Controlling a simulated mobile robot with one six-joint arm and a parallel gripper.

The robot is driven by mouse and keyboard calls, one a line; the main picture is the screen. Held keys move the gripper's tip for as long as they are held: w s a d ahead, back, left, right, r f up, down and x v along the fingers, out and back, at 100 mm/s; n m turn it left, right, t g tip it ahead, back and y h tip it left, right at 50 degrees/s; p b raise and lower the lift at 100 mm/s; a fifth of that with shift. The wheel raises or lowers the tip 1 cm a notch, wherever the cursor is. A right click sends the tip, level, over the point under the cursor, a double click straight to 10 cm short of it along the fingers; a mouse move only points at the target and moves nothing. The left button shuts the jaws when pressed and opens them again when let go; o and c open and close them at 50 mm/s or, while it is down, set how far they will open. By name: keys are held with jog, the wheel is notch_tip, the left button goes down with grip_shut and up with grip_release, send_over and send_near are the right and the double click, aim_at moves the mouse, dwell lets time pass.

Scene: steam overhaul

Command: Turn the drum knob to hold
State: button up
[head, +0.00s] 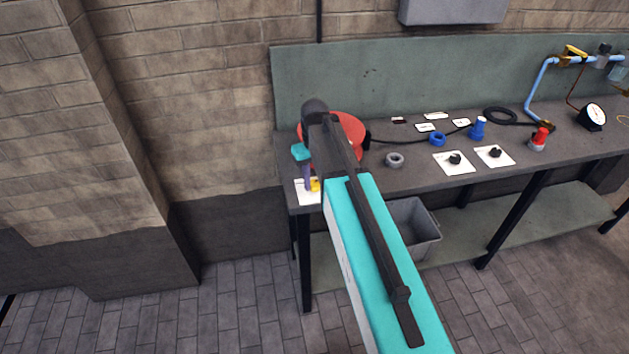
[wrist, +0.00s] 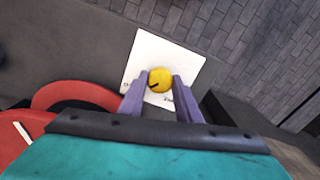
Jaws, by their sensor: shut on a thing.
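The drum knob is a round yellow knob (wrist: 160,80) with a dark pointer mark, on a white plate (wrist: 165,57) in the wrist view. In the head view the yellow knob (head: 315,185) shows at the bench's left end, partly hidden by my arm. My gripper (wrist: 160,85) has its two purple fingers on either side of the knob, shut on it. The mark points toward the lower left in the wrist view. Some small print at the plate's lower edge is too small to read. My gripper also shows in the head view (head: 308,184).
A red drum (head: 350,127) stands behind my arm on the dark bench (head: 400,176). Two black knobs on white plates (head: 454,161) (head: 495,154), a grey ring (head: 394,159) and blue and red fittings lie to the right. A grey bin (head: 413,228) sits below.

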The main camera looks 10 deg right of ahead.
aim_at(314, 183)
jog(key=shift+m, duration=0.4)
jog(key=o, duration=1.1)
jog(key=shift+c, duration=0.2)
jog(key=shift+r, duration=0.15)
notch_tip(314, 183, up, 14)
jog(key=p, duration=0.8)
jog(key=shift+f, duration=0.2)
jog(key=shift+f, duration=0.1)
